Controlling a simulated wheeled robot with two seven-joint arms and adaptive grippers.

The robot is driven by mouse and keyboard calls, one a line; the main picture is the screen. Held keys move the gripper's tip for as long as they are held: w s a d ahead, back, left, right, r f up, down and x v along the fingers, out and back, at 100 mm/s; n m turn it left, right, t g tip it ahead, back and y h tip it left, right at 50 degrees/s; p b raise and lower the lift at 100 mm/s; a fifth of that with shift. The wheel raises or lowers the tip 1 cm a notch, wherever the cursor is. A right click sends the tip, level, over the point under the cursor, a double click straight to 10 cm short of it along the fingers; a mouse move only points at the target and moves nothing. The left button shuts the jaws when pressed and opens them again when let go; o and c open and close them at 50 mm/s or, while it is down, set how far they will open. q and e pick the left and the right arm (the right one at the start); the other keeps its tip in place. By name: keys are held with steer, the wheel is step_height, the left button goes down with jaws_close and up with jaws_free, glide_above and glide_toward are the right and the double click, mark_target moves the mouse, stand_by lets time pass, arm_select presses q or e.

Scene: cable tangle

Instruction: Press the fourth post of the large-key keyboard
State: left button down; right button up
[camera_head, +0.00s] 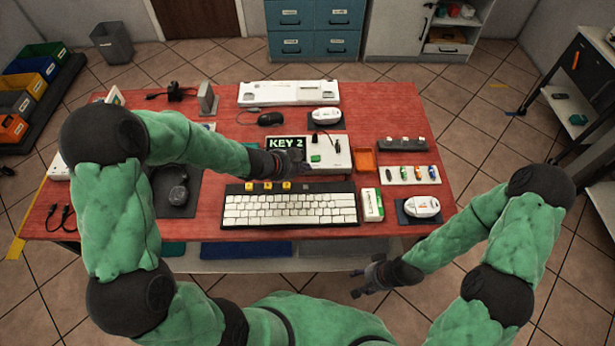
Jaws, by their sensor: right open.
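The large-key keyboard (290,209) lies at the table's front middle, with a black frame and pale keys. Three yellow posts (267,185) stand along its back edge at the left. Dark small shapes continue that row to the right; I cannot make out which of them is a post. My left gripper (290,163) hovers behind the keyboard's back edge, in front of a display reading "KEY 2" (286,143). Its fingers are dark and small, so their opening is unclear. My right gripper (362,281) is open and empty, off the table's front edge.
A white box with a green label (372,204) and a white device on a dark pad (422,207) stand right of the keyboard. An orange tray (364,160) lies behind. A white keyboard (288,92) and a black mouse (270,119) are farther back. Bare red table shows at the back right.

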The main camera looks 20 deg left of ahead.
arm_select(q)
steer(key=shift+r, duration=0.15)
steer(key=shift+f, duration=0.2)
steer(key=b, duration=0.8)
glide_above(304, 189)
step_height(304, 189, down, 7)
steer(key=shift+w+f+b, duration=0.1)
steer(key=shift+f+b, duration=0.25)
steer(key=shift+f, duration=0.4)
stand_by(0.6)
steer(key=shift+f+b, duration=0.3)
steer(key=shift+f, duration=0.15)
